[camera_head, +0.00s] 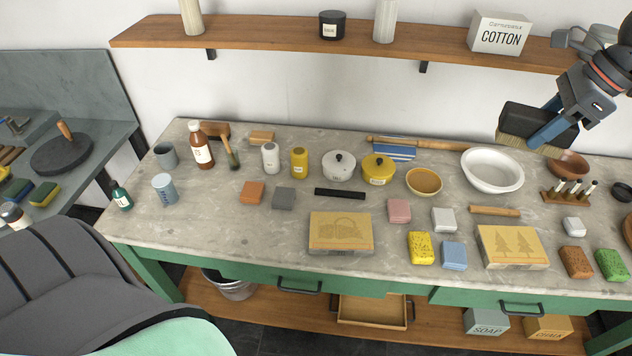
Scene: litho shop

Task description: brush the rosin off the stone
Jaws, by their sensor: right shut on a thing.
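My right gripper (550,133) is at the upper right, shut on a wide brush (518,118) with a black body and tan bristles. It holds the brush in the air above the back right of the table, near the white basin. Two pale litho stones lie flat toward the table's front. One stone (340,246) near the middle has a yellowish top with a basket-like drawing. The other stone (512,262) at the right has a yellowish top with two trees. The brush is apart from both. My left gripper is out of view.
The stone-topped table (200,228) is crowded. Yellow and blue sponges (420,248) lie between the stones. A black bar (339,193) lies behind the middle stone. A white basin (492,170) and a vial rack (566,197) stand at the right. A wooden shelf (270,38) runs above.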

